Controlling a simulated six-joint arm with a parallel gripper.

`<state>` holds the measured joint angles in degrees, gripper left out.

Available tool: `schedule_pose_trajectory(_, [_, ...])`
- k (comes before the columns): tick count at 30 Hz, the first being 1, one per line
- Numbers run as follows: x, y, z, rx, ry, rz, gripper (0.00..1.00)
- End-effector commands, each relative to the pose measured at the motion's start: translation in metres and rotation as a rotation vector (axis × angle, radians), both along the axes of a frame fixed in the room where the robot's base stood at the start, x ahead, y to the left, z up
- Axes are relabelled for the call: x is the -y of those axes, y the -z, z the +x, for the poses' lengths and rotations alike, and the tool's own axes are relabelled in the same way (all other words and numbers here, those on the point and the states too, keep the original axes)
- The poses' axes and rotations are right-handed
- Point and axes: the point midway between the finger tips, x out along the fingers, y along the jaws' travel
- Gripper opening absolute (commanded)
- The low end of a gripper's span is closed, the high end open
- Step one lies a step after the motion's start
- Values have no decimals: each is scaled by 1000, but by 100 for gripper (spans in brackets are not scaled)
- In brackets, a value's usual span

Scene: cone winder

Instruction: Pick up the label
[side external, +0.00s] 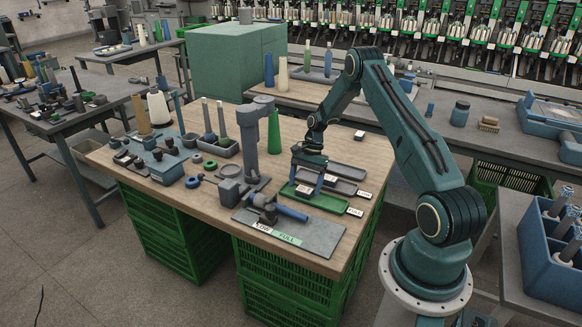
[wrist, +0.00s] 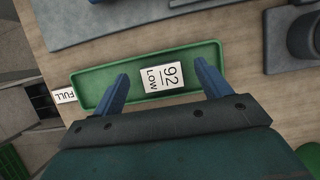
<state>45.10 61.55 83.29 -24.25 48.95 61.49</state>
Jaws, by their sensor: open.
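The label (wrist: 161,74) is a small white card reading "92" and "LOW". In the wrist view it lies inside a shallow green tray (wrist: 96,84), near the tray's middle. My gripper (wrist: 161,71) is open, with one blue finger on each side of the label. A gap shows between each finger and the card. In the side view my gripper (side external: 308,184) is low over the green tray (side external: 328,204), pointing down. I cannot tell from these views how far the fingertips are above the tray floor.
A white "FULL" tag (wrist: 65,96) sits at one end of the green tray. Grey trays (side external: 348,171) lie just behind it. A grey plate with a blue-handled tool (side external: 290,212) is near the front edge. A grey post (side external: 249,150) and green cone (side external: 274,133) stand nearby.

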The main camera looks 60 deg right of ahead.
Motion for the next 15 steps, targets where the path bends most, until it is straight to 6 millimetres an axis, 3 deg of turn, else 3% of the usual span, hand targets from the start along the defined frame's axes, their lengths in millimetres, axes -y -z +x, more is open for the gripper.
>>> schedule_pose_trajectory(6, [-7, 16, 0, 0, -3, 0, 76])
schedule_pose_trajectory(15, [-7, 17, 0, 1, -3, -1, 76])
